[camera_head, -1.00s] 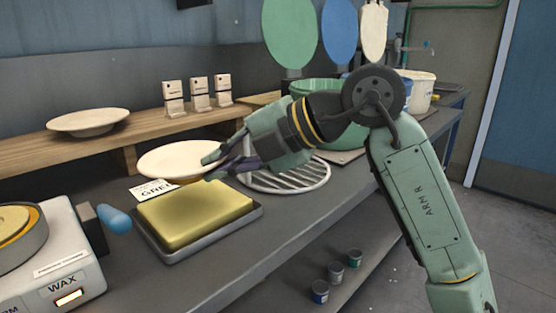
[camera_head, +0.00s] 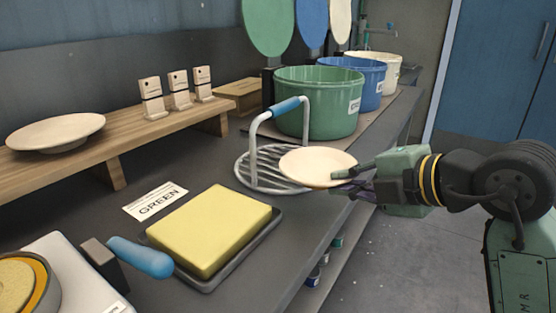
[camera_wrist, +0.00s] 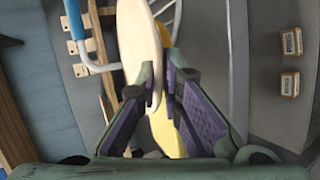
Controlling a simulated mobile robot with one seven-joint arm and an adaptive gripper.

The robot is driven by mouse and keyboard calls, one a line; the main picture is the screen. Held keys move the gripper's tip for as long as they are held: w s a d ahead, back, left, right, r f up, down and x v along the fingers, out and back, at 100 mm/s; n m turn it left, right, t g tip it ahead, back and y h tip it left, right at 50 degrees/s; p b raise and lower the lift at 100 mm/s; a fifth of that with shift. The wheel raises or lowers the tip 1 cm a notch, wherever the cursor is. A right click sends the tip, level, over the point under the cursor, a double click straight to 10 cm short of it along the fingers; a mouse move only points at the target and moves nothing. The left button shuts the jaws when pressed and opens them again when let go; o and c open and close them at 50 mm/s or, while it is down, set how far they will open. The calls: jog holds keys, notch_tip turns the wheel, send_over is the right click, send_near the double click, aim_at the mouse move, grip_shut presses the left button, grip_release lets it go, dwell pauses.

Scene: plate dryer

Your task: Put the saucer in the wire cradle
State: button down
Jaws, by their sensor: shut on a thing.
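The saucer (camera_head: 312,163) is a shallow cream dish. My gripper (camera_head: 345,177) is shut on its right rim in the head view, holding it roughly level. The saucer overlaps the right front of the wire cradle (camera_head: 258,166), a round grey rack with a tall hoop and blue grip (camera_head: 285,106). I cannot tell whether they touch. In the wrist view the saucer (camera_wrist: 140,42) shows edge-on between the fingers of my gripper (camera_wrist: 159,88). The cradle's hoop (camera_wrist: 78,42) is to its left there.
A yellow sponge (camera_head: 210,225) on a dark tray and a GREEN card (camera_head: 156,201) lie in front left. Green (camera_head: 318,108), blue (camera_head: 372,80) and white tubs stand behind. Another plate (camera_head: 56,131) rests on the wooden shelf. The counter's edge (camera_head: 318,235) is near.

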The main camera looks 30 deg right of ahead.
aim_at(337, 163)
jog(key=shift+d, duration=0.25)
jog(key=w+p, duration=0.1)
jog(key=w, duration=0.4)
jog(key=w+d+f+p, duration=0.1)
jog(key=w, duration=0.4)
jog(key=w+p, duration=0.1)
jog(key=w, duration=0.4)
jog(key=shift+w+d+f, duration=0.15)
jog(key=shift+d+f, duration=0.15)
jog(key=shift+f, duration=1.75)
jog(key=c, duration=2.2)
grip_release()
jog(key=shift+f, duration=0.1)
jog(key=shift+o, duration=0.9)
jog(key=v, duration=0.6)
jog(key=b+v, duration=0.1)
jog(key=v, duration=0.5)
jog(key=shift+a, duration=0.25)
